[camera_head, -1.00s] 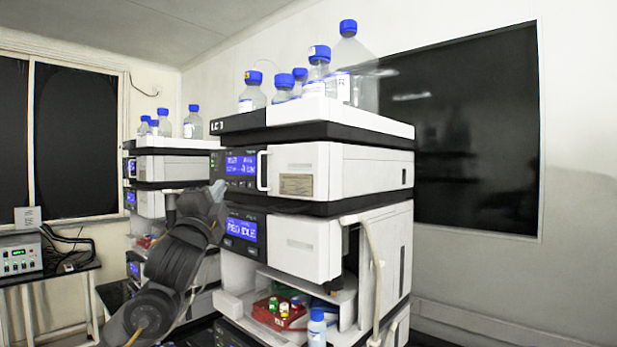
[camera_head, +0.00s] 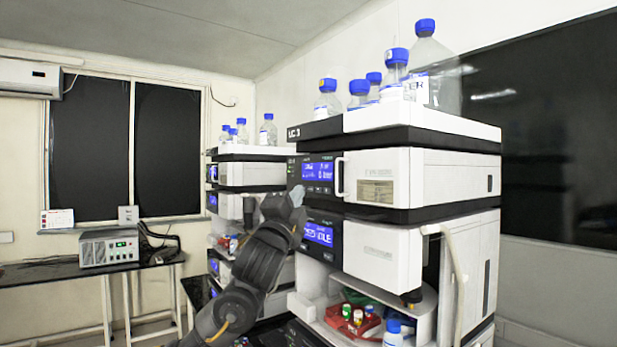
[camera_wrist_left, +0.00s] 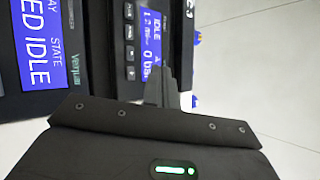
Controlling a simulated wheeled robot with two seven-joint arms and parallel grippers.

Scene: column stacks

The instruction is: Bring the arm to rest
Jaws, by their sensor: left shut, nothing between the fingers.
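My left arm rises from the bottom of the head view, and its left gripper (camera_head: 290,200) is in front of the near column stack's front panels. The gripper is shut and empty. In the left wrist view its shut fingers (camera_wrist_left: 161,87) point toward the stack's display panels. The near column stack (camera_head: 385,245) has two lit blue screens, the upper screen (camera_head: 318,171) and the lower screen (camera_head: 319,233), which reads IDLE. I cannot tell in the head view how wide the gap is between fingers and panel. My right gripper is not in view.
Several blue-capped bottles (camera_head: 424,75) stand on the near stack. A red tray (camera_head: 350,322) of vials and a small blue-capped bottle (camera_head: 393,334) sit on its lower shelf. A second stack (camera_head: 250,172) stands behind. A bench (camera_head: 60,272) at left bears a grey instrument (camera_head: 108,249).

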